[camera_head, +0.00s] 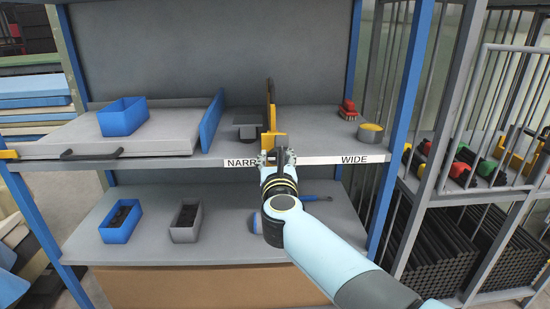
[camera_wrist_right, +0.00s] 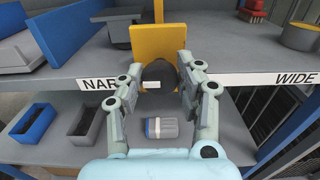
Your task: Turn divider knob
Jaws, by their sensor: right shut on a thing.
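The dark round divider knob (camera_wrist_right: 158,74) sits on the shelf's front edge, between the labels NARR… (camera_head: 240,162) and WIDE (camera_head: 354,160); a small white mark shows on it. Behind it stands the yellow divider bracket (camera_head: 268,140), also seen in the right wrist view (camera_wrist_right: 158,40). My right gripper (camera_head: 278,158) reaches the shelf edge from below right. Its fingers (camera_wrist_right: 160,88) lie on either side of the knob and are shut on it. They hide most of the knob in the head view. My left gripper is not in view.
The lower shelf holds a blue bin (camera_head: 121,222) and a grey bin (camera_head: 186,220).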

